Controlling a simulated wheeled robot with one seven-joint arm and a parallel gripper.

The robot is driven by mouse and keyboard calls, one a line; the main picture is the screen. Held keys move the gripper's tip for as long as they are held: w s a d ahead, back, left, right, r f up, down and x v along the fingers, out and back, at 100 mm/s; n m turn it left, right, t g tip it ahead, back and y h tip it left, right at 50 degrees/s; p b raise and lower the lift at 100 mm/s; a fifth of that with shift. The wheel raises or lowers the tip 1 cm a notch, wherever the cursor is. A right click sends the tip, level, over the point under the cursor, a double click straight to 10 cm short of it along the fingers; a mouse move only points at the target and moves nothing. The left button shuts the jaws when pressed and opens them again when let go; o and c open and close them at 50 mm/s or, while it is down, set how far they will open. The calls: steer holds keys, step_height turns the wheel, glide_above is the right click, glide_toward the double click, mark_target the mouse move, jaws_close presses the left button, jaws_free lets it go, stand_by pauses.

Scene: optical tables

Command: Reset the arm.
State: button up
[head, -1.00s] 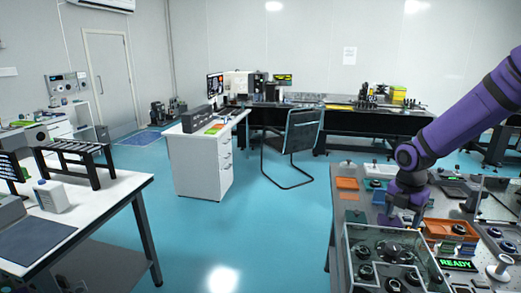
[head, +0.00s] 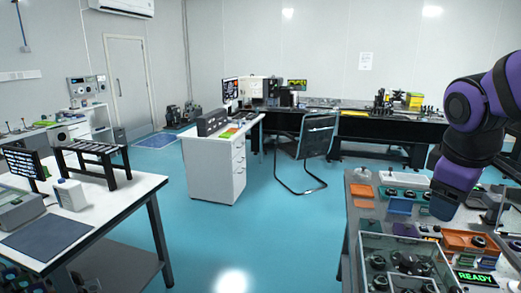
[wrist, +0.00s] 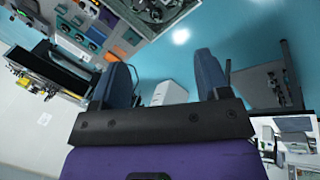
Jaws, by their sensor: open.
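My purple arm shows at the right of the head view, folded up above the right-hand optical table (head: 352,235). My gripper (head: 443,208) is at its lower end, over the table's back part; its fingers are hard to make out there. In the wrist view my gripper (wrist: 155,85) shows two blue-grey fingers spread wide apart, with nothing between them but floor and a white cabinet far off. It is open and empty.
The right table carries a clear-walled box (head: 400,262), orange trays (head: 470,243) and a green READY display (head: 474,278). A left table (head: 110,215) holds a black rack (head: 90,160) and a white bottle (head: 70,195). Blue floor between the tables is clear, with a chair (head: 312,150) beyond.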

steer(key=s+a+r+m+t+y, duration=0.2)
steer(key=s+r+m, duration=0.1)
steer(key=s+m, duration=0.4)
steer(key=shift+s+a+r, duration=0.15)
steer(key=shift+s+a, duration=0.1)
steer(key=shift+s, duration=1)
